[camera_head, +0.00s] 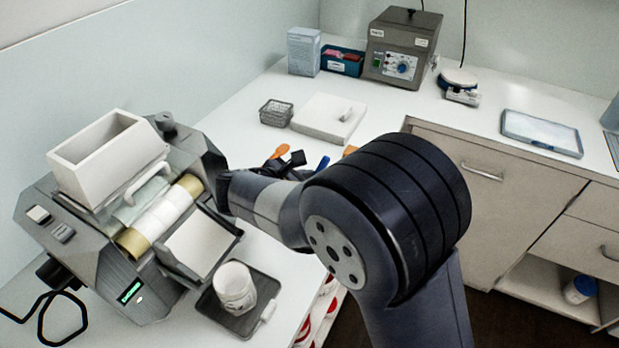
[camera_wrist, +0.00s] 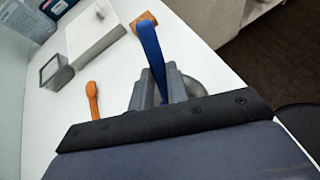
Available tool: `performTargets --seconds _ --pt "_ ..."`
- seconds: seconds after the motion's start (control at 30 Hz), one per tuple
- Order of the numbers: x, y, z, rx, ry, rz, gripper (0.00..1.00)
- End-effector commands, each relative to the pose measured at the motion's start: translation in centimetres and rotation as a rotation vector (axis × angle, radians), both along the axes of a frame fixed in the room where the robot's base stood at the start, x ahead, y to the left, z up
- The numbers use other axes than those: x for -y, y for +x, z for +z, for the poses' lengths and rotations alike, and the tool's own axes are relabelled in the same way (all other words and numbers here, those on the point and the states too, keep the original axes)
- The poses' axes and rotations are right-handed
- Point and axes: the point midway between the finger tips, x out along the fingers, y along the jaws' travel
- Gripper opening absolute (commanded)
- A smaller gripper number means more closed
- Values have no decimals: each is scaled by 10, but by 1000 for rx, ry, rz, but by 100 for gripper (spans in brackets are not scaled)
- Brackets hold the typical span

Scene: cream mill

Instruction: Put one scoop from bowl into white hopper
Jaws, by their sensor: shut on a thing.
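The white hopper (camera_head: 108,152) sits open on top of the grey mill at the left in the head view. My gripper (camera_head: 290,163) is right of the mill, low over the counter and partly hidden by my arm. In the wrist view my gripper (camera_wrist: 160,88) is shut on a blue scoop (camera_wrist: 151,45), whose handle sticks up between the fingers. The blue also shows in the head view (camera_head: 323,163). A grey rounded shape (camera_wrist: 208,92) behind the right finger may be the bowl; its contents are hidden.
An orange spoon (camera_wrist: 92,98) lies left of my gripper. A small orange block (camera_wrist: 143,22) is near the blue handle's far end. A white cup (camera_head: 234,287) stands on a dark tray (camera_head: 262,303).

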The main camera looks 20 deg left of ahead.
Motion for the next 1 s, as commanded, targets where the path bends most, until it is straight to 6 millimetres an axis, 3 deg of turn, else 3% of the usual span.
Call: performTargets --seconds 0.73,1.0 --pt "0 0 58 2 2 -1 0" --pt "0 0 62 2 2 0 0"
